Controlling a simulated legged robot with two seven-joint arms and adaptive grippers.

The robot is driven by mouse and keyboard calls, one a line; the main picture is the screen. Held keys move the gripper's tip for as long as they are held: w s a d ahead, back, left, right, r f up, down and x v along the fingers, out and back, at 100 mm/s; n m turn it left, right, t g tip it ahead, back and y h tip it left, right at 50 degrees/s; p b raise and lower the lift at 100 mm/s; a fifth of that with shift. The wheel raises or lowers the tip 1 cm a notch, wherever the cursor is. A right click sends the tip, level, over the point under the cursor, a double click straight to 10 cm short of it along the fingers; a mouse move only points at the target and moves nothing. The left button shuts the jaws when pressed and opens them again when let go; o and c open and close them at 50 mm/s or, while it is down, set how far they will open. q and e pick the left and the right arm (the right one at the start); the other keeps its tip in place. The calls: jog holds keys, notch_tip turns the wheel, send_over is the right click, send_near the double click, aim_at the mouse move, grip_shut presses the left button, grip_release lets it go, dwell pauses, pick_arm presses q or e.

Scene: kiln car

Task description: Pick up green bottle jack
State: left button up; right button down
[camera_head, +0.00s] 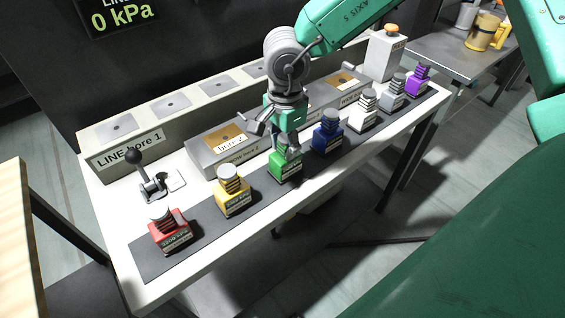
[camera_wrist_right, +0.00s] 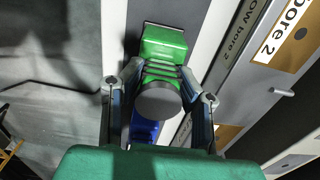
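The green bottle jack (camera_head: 284,163) stands upright on the dark mat, between the yellow and blue jacks. In the right wrist view the green bottle jack (camera_wrist_right: 164,45) shows its green body, ribbed neck and grey round top. My right gripper (camera_head: 276,140) is low over it, coming from above and behind, and hides part of its top. In the wrist view the fingers of my right gripper (camera_wrist_right: 160,75) lie on either side of the ribbed neck. Whether they press on it or leave a small gap cannot be told. My left gripper is not in view.
On the mat (camera_head: 152,262) stand red (camera_head: 169,235), yellow (camera_head: 234,199), blue (camera_head: 327,137), white (camera_head: 364,117), grey (camera_head: 391,97) and purple (camera_head: 417,83) jacks. Bore blocks (camera_head: 207,152) line the back. A small lever (camera_head: 147,178) stands at left.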

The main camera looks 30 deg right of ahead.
jog(key=shift+d+f, duration=0.15)
jog(key=shift+d, duration=0.35)
jog(key=shift+a, duration=0.2)
jog(key=shift+a+r, duration=0.15)
jog(key=shift+r, duration=0.25)
jog(key=r+p, duration=0.1)
jog(key=r, duration=0.3)
jog(key=r+p, duration=0.1)
jog(key=r, duration=0.3)
jog(key=shift+w+d+r, duration=0.1)
jog(key=shift+d+r, duration=0.1)
jog(key=shift+a+r, duration=0.1)
jog(key=shift+r, duration=0.35)
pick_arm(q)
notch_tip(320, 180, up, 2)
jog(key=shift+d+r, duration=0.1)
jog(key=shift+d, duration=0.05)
pick_arm(e)
jog(key=shift+a, duration=0.15)
jog(key=shift+r, duration=0.1)
